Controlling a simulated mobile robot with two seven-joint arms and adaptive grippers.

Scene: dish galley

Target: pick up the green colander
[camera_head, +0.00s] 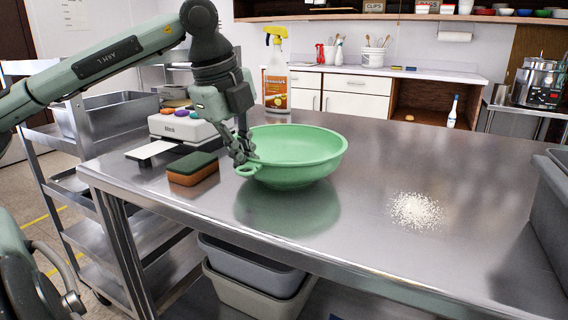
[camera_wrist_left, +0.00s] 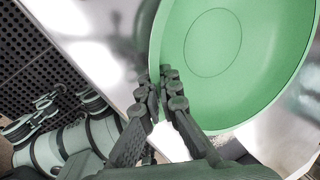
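The green colander (camera_head: 300,156) stands on the steel table, a shallow round bowl with a small loop handle at its left front. Its inside fills the upper right of the left wrist view (camera_wrist_left: 235,60). My left gripper (camera_head: 243,152) comes down from above at this handle. In the left wrist view its fingertips (camera_wrist_left: 168,85) are close together at the rim, seemingly closed on the handle side; the fingers hide the handle there. I cannot tell whether the bowl's base is slightly clear of the table. My right gripper is not clearly in view.
A brown-green sponge (camera_head: 193,168) lies left of the colander, with a white scale (camera_head: 183,127) behind it. An orange spray bottle (camera_head: 276,75) stands behind. White grains (camera_head: 416,210) are spilled on the steel table (camera_head: 350,215) at right. A grey bin (camera_head: 552,200) stands at the right edge.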

